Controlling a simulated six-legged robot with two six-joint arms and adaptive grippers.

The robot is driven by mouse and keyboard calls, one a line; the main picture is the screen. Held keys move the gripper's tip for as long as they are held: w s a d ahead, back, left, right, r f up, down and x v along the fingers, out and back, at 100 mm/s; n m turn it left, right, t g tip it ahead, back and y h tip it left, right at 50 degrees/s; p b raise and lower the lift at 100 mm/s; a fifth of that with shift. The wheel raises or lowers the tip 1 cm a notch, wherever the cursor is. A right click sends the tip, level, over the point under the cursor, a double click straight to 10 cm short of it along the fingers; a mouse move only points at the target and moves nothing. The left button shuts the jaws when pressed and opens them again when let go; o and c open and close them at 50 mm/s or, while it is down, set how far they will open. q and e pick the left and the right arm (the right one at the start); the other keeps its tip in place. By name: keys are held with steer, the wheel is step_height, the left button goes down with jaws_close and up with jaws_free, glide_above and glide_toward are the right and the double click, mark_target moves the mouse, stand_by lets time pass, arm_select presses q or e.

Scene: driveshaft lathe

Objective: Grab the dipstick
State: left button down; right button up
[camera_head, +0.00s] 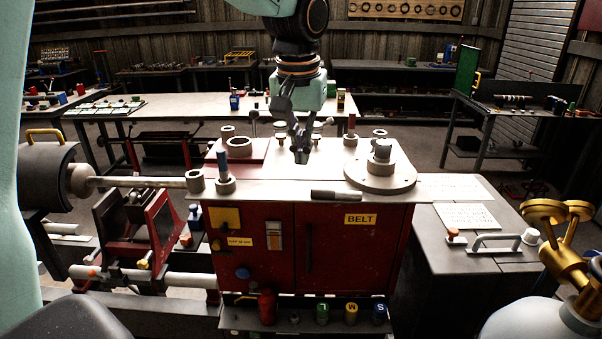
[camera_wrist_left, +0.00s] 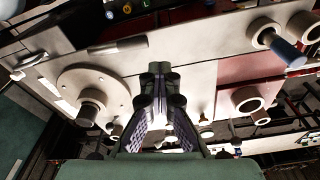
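A blue-handled rod stands upright in a metal ring on the left front of the machine top. It looks like the dipstick (camera_head: 222,163), though I cannot be sure. It also shows in the left wrist view (camera_wrist_left: 284,48), at the upper right. My left gripper (camera_head: 301,154) hangs above the middle of the machine top, to the right of the rod and apart from it. Its fingertips are together with nothing between them in the left wrist view (camera_wrist_left: 160,70). My right gripper is not in view.
The red cabinet (camera_head: 345,250) carries several metal rings, a round flange (camera_head: 381,178) at right and a dark cylinder (camera_head: 336,195) at the front edge. A shaft (camera_head: 135,182) lies at left. The middle of the top is fairly clear.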

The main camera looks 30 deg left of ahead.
arm_select(q)
steer(key=r, duration=0.1)
steer(key=s+r, duration=0.1)
steer(key=r, duration=0.1)
steer(key=shift+r, duration=0.3)
steer(key=c, duration=2.1)
jaws_free()
steer(key=shift+w+f, duration=0.1)
steer(key=shift+w, duration=0.35)
steer(key=shift+o, duration=0.7)
steer(key=o, duration=0.6)
steer(key=shift+s, duration=0.35)
steer(key=o, duration=0.6)
steer(key=shift+w, duration=0.35)
steer(key=o, duration=0.3)
steer(key=shift+s, duration=0.1)
steer(key=shift+o, duration=0.2)
steer(key=shift+s, duration=0.2)
steer(key=shift+w, duration=0.1)
